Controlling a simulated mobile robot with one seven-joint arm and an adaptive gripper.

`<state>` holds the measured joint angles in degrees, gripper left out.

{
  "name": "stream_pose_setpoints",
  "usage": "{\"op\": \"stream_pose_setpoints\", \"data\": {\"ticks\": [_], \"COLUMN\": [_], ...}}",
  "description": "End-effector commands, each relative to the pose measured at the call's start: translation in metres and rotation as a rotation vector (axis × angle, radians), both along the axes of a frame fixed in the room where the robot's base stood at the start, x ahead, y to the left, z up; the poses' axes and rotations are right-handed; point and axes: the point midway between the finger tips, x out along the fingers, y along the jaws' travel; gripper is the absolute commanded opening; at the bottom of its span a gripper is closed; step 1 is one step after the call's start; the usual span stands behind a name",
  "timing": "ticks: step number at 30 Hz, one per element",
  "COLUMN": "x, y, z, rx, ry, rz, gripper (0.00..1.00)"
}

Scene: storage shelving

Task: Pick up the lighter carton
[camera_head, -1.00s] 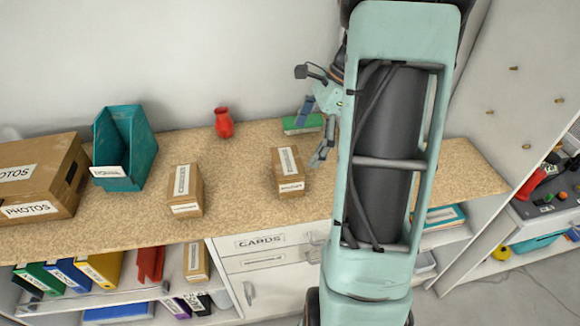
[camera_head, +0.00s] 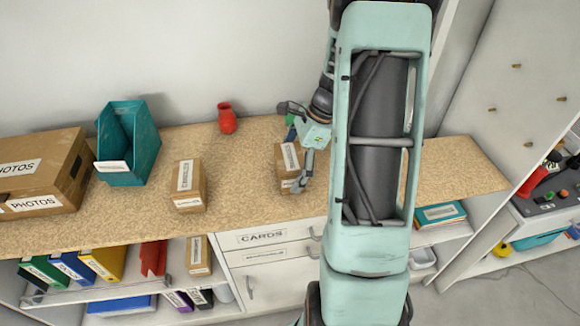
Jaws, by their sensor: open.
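Two small brown cartons with white labels stand upright on the speckled worktop. The left carton (camera_head: 187,187) stands free. The right carton (camera_head: 284,164) is partly covered by my gripper (camera_head: 294,155). My gripper is open, with one finger at the right front of the right carton and the other partly hidden near its back. I cannot tell whether the fingers touch it. The two cartons look alike in colour and size, so I cannot tell which is lighter.
A red vase (camera_head: 227,118), a teal file holder (camera_head: 128,150) and a large PHOTOS box (camera_head: 62,185) stand on the worktop (camera_head: 240,190). Another small carton (camera_head: 198,256) and several binders are on the shelf below. The worktop between the two cartons is clear.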

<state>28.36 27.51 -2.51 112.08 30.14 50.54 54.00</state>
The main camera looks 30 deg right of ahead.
Motion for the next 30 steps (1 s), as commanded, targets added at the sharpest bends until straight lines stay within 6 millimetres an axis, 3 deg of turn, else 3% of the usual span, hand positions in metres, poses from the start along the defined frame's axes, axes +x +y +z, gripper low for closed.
{"op": "stream_pose_setpoints", "data": {"ticks": [2, 15, 25, 30], "x": [0.000, 0.000, 0.000, 0.001], "y": [0.000, 0.000, 0.000, -0.001], "z": [0.000, 0.000, 0.004, 0.021], "rx": [0.000, 0.000, 0.000, -0.001], "ry": [0.000, 0.000, -0.001, -0.005], "rz": [0.000, 0.000, 0.000, 0.001], "gripper": [1.00, 0.53, 0.53, 0.53]}}
